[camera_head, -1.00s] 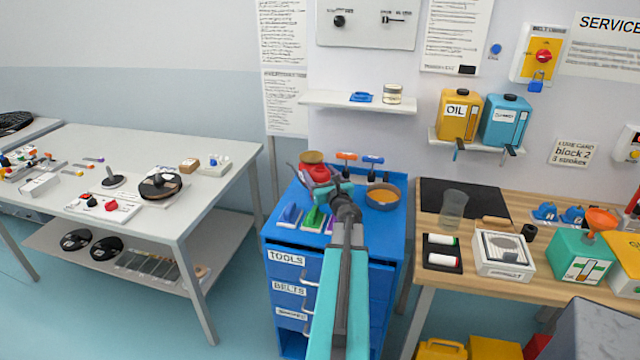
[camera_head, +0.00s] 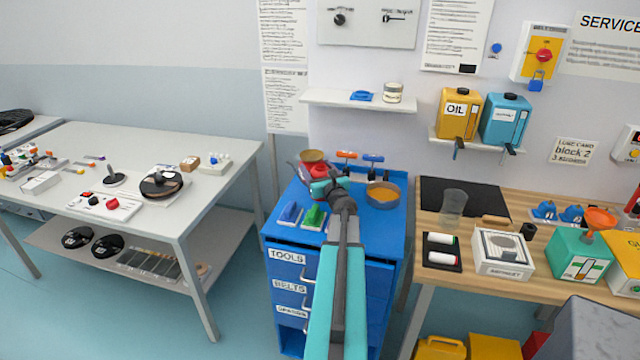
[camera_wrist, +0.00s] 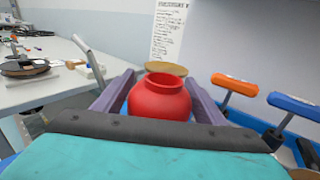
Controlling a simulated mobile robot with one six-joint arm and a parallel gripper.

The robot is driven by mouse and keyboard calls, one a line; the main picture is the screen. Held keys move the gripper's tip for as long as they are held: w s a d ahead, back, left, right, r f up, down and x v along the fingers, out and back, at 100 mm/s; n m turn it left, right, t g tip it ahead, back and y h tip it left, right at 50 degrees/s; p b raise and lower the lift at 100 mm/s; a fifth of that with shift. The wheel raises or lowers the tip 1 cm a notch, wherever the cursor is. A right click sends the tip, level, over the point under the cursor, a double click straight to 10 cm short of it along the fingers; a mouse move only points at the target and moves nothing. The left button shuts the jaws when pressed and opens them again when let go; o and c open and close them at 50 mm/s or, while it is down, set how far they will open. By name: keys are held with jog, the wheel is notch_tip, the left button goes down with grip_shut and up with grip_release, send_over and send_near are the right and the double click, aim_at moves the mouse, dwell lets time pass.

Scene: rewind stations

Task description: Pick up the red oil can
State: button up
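The red oil can (camera_head: 318,171) stands at the back left of the blue tool cabinet's top (camera_head: 395,222), partly hidden by my wrist. In the wrist view the red can (camera_wrist: 158,100) is upright, with a round body and open neck. My gripper (camera_wrist: 160,88) has one grey-purple finger on each side of the can. The fingers are spread, with thin gaps beside the can, so it looks open around it. The lower front of the can is hidden by my gripper's palm. My gripper also shows in the head view (camera_head: 312,172).
A tan disc (camera_wrist: 166,68) is just behind the can. Orange-handled (camera_wrist: 235,85) and blue-handled (camera_wrist: 300,105) tools stand to its right. A grey bowl (camera_head: 383,195) with orange contents is further right. Blue (camera_head: 289,213) and green (camera_head: 313,217) items lie in front.

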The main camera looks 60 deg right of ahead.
jog(key=c, duration=1)
jog(key=shift+c, duration=0.2)
jog(key=shift+r, duration=0.2)
jog(key=shift+r, duration=0.8)
jog(key=shift+s+r+b, duration=0.15)
jog(key=shift+r+b, duration=0.25)
jog(key=shift+r, duration=0.5)
jog(key=s+a+r+b, duration=0.1)
jog(key=s+b, duration=0.2)
jog(key=s, duration=1.2)
jog(key=shift+s+a+r, duration=0.15)
jog(key=shift+s+a, duration=0.15)
jog(key=shift+s, duration=0.05)
jog(key=shift+r, duration=0.15)
